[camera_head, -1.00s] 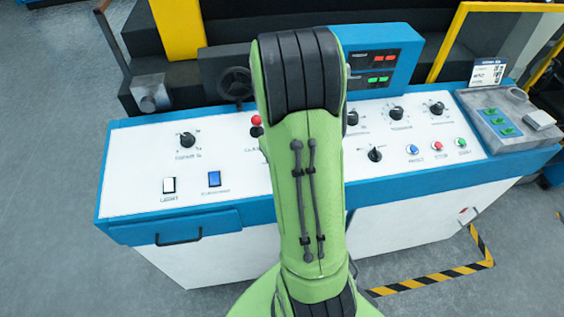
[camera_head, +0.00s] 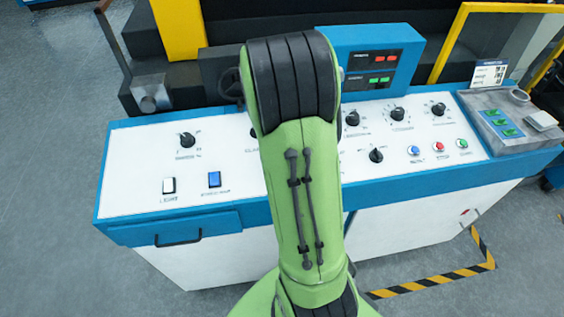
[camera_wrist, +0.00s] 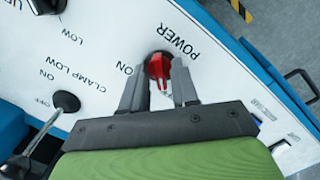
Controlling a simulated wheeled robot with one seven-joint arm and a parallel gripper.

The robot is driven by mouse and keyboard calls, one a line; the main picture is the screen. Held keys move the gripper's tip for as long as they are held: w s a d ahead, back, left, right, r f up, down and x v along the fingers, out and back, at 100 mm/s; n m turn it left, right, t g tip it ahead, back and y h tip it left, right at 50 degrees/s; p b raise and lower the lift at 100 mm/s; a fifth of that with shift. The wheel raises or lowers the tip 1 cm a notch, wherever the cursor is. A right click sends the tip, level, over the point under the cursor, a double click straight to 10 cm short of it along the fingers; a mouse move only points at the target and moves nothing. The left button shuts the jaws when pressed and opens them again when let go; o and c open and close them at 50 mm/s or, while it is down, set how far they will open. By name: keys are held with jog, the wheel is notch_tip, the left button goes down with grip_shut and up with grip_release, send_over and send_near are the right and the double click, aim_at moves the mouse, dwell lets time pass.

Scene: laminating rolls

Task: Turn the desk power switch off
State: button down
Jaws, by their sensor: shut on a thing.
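The desk power switch (camera_wrist: 159,66) is a red rotary knob with a red handle on a dark round base, in the upper middle of the wrist view. "POWER" is printed beside it and "ON" to its left; no "OFF" mark of its own can be seen. My gripper (camera_wrist: 158,82) has its two grey fingers on either side of the red handle and is shut on it. In the head view my green arm hides both the switch and the gripper.
In the wrist view a black clamp lever (camera_wrist: 66,102) stands left of my gripper. A grey box (camera_head: 510,120) sits at the panel's right end.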

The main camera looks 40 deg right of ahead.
dwell(0.3)
jog(key=c, duration=1.2)
grip_release()
jog(key=r+p, duration=0.1)
jog(key=r, duration=0.4)
jog(key=a+r+p, duration=0.1)
jog(key=r, duration=0.4)
jog(key=a+r+p, duration=0.1)
jog(key=r, duration=0.4)
jog(key=shift+s+r+p, duration=0.15)
jog(key=shift+r+p, duration=0.2)
jog(key=shift+p, duration=0.05)
jog(key=s+a+r+t, duration=0.1)
jog(key=s+a, duration=0.2)
jog(key=a, duration=0.3)
jog(key=s+a+r+m+t+y, duration=0.1)
jog(key=s+a+t, duration=0.1)
jog(key=s+a, duration=0.2)
jog(key=s+a+r+m+t, duration=0.1)
jog(key=s+a+r+t, duration=0.1)
jog(key=s+a, duration=0.2)
jog(key=shift+s+a+r, duration=0.1)
jog(key=shift+s+a, duration=0.05)
jog(key=shift+a, duration=1.75)
